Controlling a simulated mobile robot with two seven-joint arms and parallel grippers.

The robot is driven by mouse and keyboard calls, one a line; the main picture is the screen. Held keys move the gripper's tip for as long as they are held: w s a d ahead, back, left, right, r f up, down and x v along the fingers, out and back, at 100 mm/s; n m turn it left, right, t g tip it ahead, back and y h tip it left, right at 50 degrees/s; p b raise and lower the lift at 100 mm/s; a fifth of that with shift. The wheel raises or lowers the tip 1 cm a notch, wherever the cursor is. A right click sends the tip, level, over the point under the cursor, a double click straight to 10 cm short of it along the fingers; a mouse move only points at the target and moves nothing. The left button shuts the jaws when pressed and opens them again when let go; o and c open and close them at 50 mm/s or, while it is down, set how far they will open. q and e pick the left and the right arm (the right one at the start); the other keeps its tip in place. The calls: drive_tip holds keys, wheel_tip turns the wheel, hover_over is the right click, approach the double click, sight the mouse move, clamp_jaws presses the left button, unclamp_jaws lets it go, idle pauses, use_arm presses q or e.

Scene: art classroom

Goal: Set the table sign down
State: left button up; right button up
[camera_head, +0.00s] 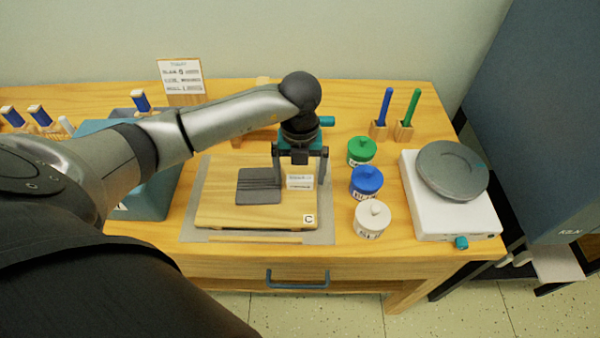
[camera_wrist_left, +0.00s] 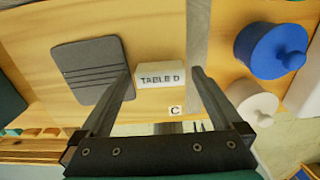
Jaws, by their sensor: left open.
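The table sign (camera_head: 300,182) is a small white block with dark lettering, standing on the wooden board marked C (camera_head: 255,214). In the left wrist view the sign (camera_wrist_left: 158,78) reads "TABLE D". My left gripper (camera_head: 300,178) points down over the board, open, with one finger on each side of the sign. In the wrist view its fingertips (camera_wrist_left: 160,74) flank the sign; I cannot tell whether either finger touches it. The sign looks upright and rests on the board as far as I can see. My right gripper is not in view.
A dark grey ribbed pad (camera_head: 258,187) lies left of the sign. Green (camera_head: 361,152), blue (camera_head: 366,183) and white (camera_head: 371,221) lidded jars stand to the right. Beyond them is a white device with a grey disc (camera_head: 452,170). A teal box (camera_head: 150,195) stands left of the board.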

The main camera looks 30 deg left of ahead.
sight(300, 178)
use_arm(q)
wheel_tip(300, 178, up, 12)
drive_tip(key=p, duration=0.2)
drive_tip(key=shift+r, duration=0.15)
